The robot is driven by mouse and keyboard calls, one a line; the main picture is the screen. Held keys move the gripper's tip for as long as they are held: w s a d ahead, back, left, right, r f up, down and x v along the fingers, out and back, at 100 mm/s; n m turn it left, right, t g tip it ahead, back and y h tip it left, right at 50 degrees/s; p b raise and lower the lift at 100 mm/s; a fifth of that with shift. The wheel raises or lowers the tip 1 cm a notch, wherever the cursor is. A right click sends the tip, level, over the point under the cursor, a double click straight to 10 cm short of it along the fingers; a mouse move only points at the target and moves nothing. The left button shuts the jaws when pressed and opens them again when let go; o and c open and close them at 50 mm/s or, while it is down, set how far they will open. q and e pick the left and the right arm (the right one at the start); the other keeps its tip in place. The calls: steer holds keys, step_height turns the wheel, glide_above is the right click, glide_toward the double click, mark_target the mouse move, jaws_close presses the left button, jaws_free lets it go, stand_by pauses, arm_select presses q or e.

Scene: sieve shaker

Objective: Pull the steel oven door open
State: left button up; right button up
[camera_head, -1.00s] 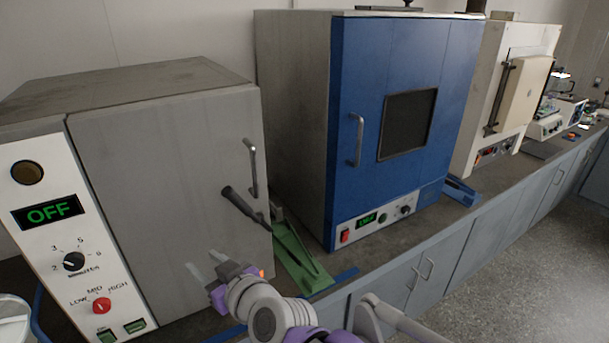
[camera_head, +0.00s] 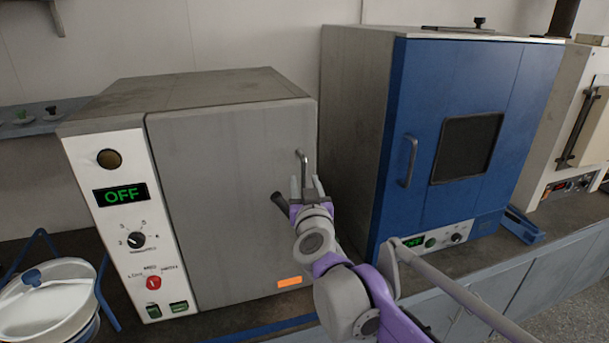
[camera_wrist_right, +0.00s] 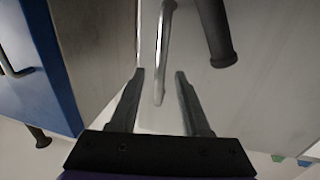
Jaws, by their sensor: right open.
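The steel oven (camera_head: 200,90) stands at the left with its flat grey door (camera_head: 220,220) shut. A thin bent metal bar handle (camera_head: 303,162) is on the door's right side, and a dark round-ended lever (camera_head: 280,203) sticks out beside it. My right gripper (camera_head: 306,183) is open at the lower part of the handle. In the right wrist view the bar handle (camera_wrist_right: 163,45) reaches down between the two spread fingers (camera_wrist_right: 159,75), with a gap on each side. The dark lever (camera_wrist_right: 216,35) is outside the fingers there. My left gripper is not in view.
A blue oven (camera_head: 415,170) stands close on the right, with a narrow gap. White round pans (camera_head: 50,300) sit at the lower left. A blue tool (camera_head: 524,226) lies on the bench at the right. An orange label (camera_head: 289,282) is low on the steel door.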

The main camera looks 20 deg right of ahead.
steer(key=shift+w+d, duration=0.25)
steer(key=shift+w, duration=1.05)
jaws_close()
stand_by(0.5)
